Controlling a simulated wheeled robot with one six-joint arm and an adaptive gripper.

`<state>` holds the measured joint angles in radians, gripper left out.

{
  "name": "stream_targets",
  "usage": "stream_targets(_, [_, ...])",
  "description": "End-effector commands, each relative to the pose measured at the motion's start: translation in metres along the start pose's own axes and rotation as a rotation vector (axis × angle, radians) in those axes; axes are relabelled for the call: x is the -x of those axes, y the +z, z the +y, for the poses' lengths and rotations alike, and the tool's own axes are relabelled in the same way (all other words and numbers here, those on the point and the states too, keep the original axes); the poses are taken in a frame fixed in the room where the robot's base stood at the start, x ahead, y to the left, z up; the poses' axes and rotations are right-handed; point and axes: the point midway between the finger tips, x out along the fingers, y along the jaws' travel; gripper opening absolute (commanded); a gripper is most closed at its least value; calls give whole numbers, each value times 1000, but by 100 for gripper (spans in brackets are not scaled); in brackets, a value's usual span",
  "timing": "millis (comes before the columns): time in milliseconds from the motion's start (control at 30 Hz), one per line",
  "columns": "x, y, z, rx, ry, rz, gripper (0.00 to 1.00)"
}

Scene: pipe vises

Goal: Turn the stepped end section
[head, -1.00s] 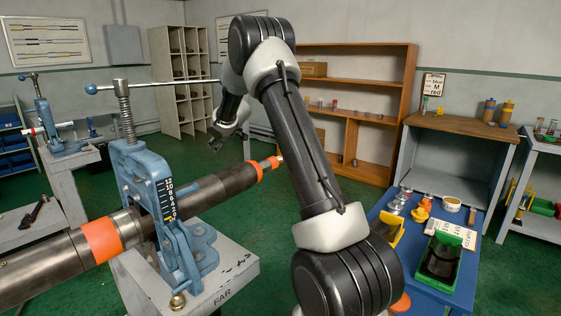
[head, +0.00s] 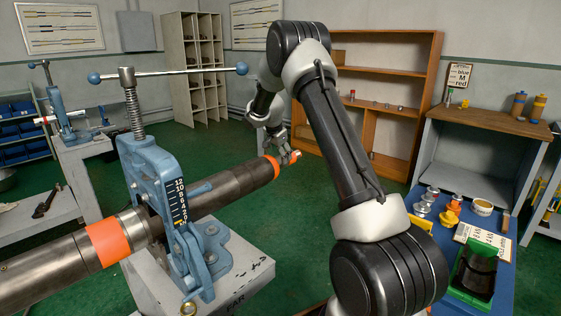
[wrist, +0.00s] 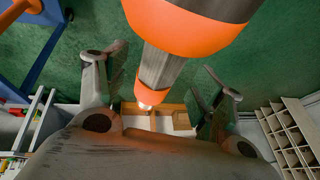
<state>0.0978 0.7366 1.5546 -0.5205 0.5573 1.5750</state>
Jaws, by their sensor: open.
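The dark pipe (head: 232,188) runs through a blue pipe vise (head: 155,180), which grips it. An orange band (head: 265,168) sits by its far end. The narrower stepped end section (wrist: 160,66) is grey, with a smaller orange band (wrist: 150,88) and a pale tip. My gripper (head: 284,151) is at that end section in the head view. In the wrist view my gripper (wrist: 163,60) is open, one finger on each side of the stepped section, with gaps visible. I cannot tell how deep the section lies between the fingers.
The vise's long handle (head: 170,74) spans above the pipe. The vise stands on a grey pedestal (head: 245,280). A blue table (head: 500,270) with small parts is at right. Wooden shelves (head: 380,70) stand behind. Green floor is clear beyond the pipe end.

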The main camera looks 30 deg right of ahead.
Motion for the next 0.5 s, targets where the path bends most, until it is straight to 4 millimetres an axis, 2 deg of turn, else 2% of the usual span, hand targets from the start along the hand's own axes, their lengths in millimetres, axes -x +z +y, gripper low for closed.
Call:
stream_targets(33, [-10, 0, 0, 1, 2, 0, 68])
stream_targets(200, [-34, 0, 0, 3, 0, 0, 68])
stream_targets(333, [-42, 0, -1, 3, -1, 0, 68])
stream_targets(500, [-44, 0, -1, 3, -2, 1, 68])
